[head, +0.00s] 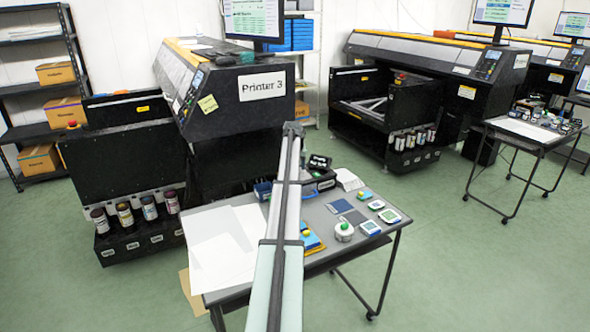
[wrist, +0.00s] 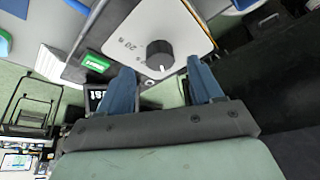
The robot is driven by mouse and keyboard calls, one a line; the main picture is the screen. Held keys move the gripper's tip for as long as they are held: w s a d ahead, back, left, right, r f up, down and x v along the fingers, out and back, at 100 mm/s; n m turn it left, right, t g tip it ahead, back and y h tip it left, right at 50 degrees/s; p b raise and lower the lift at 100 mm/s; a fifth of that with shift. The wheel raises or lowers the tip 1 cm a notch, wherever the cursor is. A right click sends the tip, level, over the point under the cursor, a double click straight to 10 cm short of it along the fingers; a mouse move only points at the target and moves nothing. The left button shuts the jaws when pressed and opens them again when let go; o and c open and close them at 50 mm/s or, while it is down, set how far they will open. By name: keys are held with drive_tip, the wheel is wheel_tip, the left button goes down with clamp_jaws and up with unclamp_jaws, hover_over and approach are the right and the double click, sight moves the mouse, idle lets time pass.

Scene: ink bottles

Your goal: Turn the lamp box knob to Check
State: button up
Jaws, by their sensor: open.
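In the wrist view a white panel (wrist: 188,28) carries a round dark knob (wrist: 159,53) with a pale mark on its top. Small printed labels lie around the knob, too blurred and turned to read for sure, so I cannot tell its setting. My gripper (wrist: 161,67) is open, with its two blue fingers apart and nothing between them. The knob appears just beyond the fingertips, between them in the picture; I see no contact. In the head view my arm hides part of the table, and I cannot make out the knob or fingers there.
The grey table (head: 322,228) holds white sheets (head: 222,240), a round white device with a green top (head: 343,232), and several small meters. A small black display (head: 319,161) stands at its back. Printer 3 (head: 225,100) is behind.

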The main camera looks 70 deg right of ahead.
drive_tip(key=w+v, duration=0.1)
drive_tip(key=v, duration=0.9)
drive_tip(key=shift+s+r, duration=0.25)
drive_tip(key=shift+s, duration=0.2)
drive_tip(key=shift+a, duration=0.1)
